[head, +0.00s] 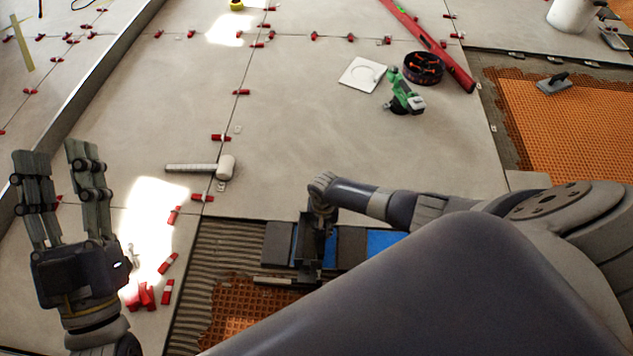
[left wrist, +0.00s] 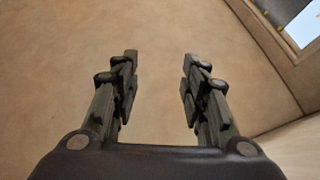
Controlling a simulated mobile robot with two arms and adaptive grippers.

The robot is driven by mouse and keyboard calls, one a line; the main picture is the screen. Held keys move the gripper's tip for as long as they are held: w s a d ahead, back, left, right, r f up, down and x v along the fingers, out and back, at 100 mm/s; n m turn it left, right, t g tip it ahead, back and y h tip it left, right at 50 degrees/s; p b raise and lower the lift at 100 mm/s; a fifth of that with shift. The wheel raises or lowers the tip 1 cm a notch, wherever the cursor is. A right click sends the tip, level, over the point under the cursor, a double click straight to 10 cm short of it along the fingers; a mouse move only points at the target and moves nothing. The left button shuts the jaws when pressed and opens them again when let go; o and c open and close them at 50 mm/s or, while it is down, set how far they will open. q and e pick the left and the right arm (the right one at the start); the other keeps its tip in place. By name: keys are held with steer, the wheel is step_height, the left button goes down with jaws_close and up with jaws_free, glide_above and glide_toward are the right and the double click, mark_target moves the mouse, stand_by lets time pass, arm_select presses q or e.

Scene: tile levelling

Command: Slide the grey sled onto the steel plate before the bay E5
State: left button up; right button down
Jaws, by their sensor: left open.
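My left gripper (head: 56,162) is raised at the left of the head view with its two fingers apart. It is empty, and the left wrist view (left wrist: 160,60) shows only floor between its fingers. My right arm reaches across the lower middle, and its gripper (head: 317,230) points down at a row of dark grey and blue pieces (head: 278,243). The gripper hides part of that row, and I cannot tell whether it is open or shut. I cannot make out for certain which dark piece there is the grey sled. A thin grey metal strip (head: 283,283) lies just in front of it.
Ridged mortar (head: 220,250) and orange matting (head: 250,308) lie beside the row. A white-headed mallet (head: 226,167), red clips (head: 146,295), a green power tool (head: 402,94) and a red level (head: 430,45) lie on the tiles. A float (head: 555,83) sits at right.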

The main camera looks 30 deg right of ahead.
arm_select(q)
step_height(320, 180, down, 15)
steer(key=w+a+g+y+p, duration=0.2)
steer(key=g+y+p, duration=0.1)
steer(key=g, duration=0.6)
steer(key=s+a+f+g+y+p, duration=0.2)
steer(key=s+f+g+p, duration=0.1)
steer(key=s+f+g, duration=0.55)
steer(key=w+d+r+t+h+b, duration=0.2)
steer(key=w+d+r+t+b, duration=0.1)
steer(key=w+r+t, duration=0.4)
step_height(320, 180, up, 3)
steer(key=shift+w+d+f+t, duration=0.2)
steer(key=shift+d+t, duration=0.65)
steer(key=shift+t, duration=0.3)
arm_select(e)
steer(key=s+d, duration=0.7)
steer(key=d, duration=0.4)
steer(key=s+d, duration=0.8)
steer(key=d, duration=0.3)
steer(key=s+d, duration=0.8)
steer(key=d, duration=0.3)
steer(key=shift+d, duration=0.4)
